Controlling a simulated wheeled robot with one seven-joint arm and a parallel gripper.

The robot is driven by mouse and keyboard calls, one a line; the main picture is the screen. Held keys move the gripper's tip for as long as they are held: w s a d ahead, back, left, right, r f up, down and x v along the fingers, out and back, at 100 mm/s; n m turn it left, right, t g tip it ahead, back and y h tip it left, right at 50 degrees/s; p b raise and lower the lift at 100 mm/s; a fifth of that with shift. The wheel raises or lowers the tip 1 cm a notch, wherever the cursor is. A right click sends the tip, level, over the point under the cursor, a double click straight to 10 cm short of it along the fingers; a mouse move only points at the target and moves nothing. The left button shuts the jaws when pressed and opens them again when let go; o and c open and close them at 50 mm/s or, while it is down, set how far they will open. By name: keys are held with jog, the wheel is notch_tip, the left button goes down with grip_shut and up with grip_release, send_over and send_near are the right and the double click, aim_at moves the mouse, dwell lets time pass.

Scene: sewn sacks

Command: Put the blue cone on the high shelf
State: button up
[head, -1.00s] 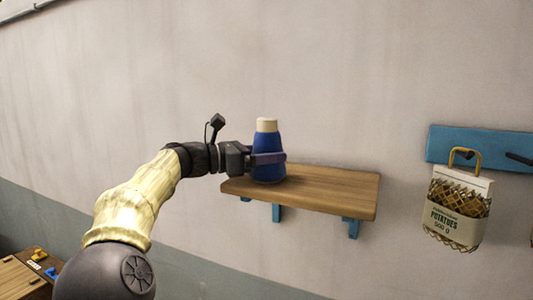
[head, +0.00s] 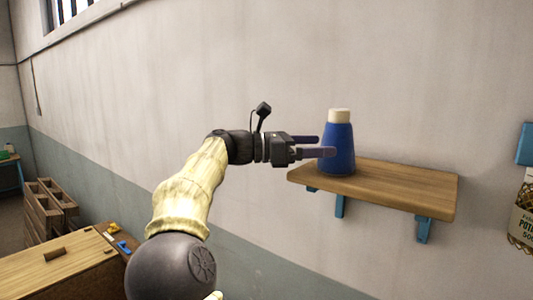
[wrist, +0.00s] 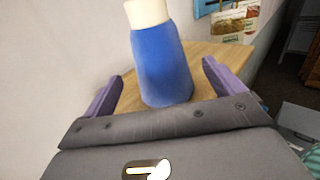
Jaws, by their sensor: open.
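The blue cone (head: 338,150), with a cream top, stands upright on the left end of the wooden high shelf (head: 405,188). The cone also shows in the wrist view (wrist: 162,66), ahead of my gripper and centred between the jaws. My gripper (head: 318,146) is open, just left of the cone at about mid-height, its fingers pointing right toward it. In the wrist view the purple fingers (wrist: 161,80) stand apart on either side with gaps to the cone. The shelf top shows beyond the cone in the wrist view (wrist: 205,57).
A potato sack (head: 522,215) hangs at the right edge under a blue rack (head: 525,145). The shelf's right part is bare. A wooden bench (head: 65,270) with small coloured items is at the lower left, and pallets (head: 50,208) stand behind it.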

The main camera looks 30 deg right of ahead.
jog(key=b+v, duration=0.1)
jog(key=v, duration=1.1)
jog(key=shift+b, duration=0.4)
jog(key=shift+w+f, duration=0.1)
